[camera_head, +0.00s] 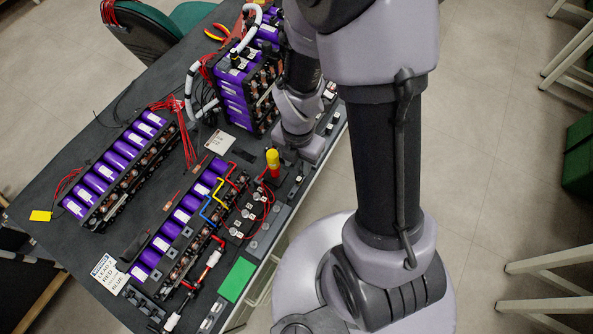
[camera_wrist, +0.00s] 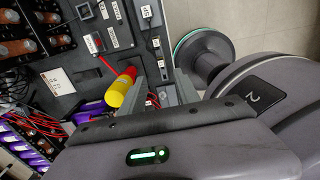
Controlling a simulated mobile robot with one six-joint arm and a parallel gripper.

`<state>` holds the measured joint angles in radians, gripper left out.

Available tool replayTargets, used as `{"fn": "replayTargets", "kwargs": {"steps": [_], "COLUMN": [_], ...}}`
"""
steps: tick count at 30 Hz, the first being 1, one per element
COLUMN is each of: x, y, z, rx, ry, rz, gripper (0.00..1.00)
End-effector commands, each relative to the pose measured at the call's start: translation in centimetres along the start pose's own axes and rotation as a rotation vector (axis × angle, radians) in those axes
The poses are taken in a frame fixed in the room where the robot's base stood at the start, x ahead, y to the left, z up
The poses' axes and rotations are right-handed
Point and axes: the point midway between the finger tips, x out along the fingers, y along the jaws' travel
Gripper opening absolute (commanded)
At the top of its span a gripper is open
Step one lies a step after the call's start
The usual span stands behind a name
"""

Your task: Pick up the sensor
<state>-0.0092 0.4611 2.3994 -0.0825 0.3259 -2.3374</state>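A cylinder with a yellow top and a red lower part (camera_head: 273,163) stands upright near the right edge of the dark workbench. It also shows in the wrist view (camera_wrist: 121,87). It may be the sensor, but I cannot read a label on it. My gripper (camera_head: 290,160) is just to its right in the head view, partly hidden by my wrist. In the wrist view my gripper (camera_wrist: 151,88) shows two grey fingers with a gap between them. The cylinder is left of the fingers, and I see nothing held. Whether a finger touches the cylinder is unclear.
Purple battery modules with copper busbars (camera_head: 116,165) lie on the workbench, and a taller stack (camera_head: 245,90) stands behind. A green block (camera_head: 237,279), a label card (camera_head: 109,274), and red, blue and yellow wires lie nearby. Open floor is to the right.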

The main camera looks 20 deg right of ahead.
Motion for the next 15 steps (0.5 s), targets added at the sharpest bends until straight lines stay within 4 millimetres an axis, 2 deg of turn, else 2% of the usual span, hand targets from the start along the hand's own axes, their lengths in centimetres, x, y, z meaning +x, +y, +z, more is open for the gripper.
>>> {"fn": "replayTargets", "kwargs": {"steps": [1,3,8,15], "x": [1.9,3.0,4.2,8.7], "y": [-0.1,0.0,0.0,-0.3], "z": [0.0,0.0,0.1,0.2], "rx": [0.001,0.002,0.003,0.004], "ry": [0.002,0.001,0.0,0.001], "rz": [-0.002,-0.001,0.0,-0.001], "gripper": [0.38,0.38,0.38,0.38]}}
